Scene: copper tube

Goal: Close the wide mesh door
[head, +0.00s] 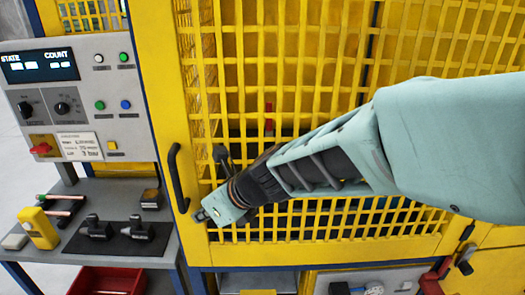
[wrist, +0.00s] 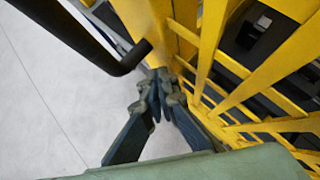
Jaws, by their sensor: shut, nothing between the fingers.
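The wide mesh door (head: 172,90) is a yellow frame with a yellow grid, filling the middle and right of the head view. It also shows at the right of the wrist view (wrist: 260,80). Its black bar handle (head: 178,178) is upright on the left frame edge; the handle also crosses the upper left of the wrist view (wrist: 80,38). My gripper (head: 201,215) is shut and empty at the door's lower left, just right of and below the handle. In the wrist view my gripper's fingertips (wrist: 158,78) meet close to the yellow frame. I cannot tell whether they touch it, or whether the door is ajar.
A control panel (head: 75,100) stands left of the door. Below it, a grey bench (head: 70,262) holds a yellow device (head: 38,228) and black fixtures (head: 115,229). A red bin (head: 108,281) is underneath. A black latch with a red part (head: 465,258) is at lower right.

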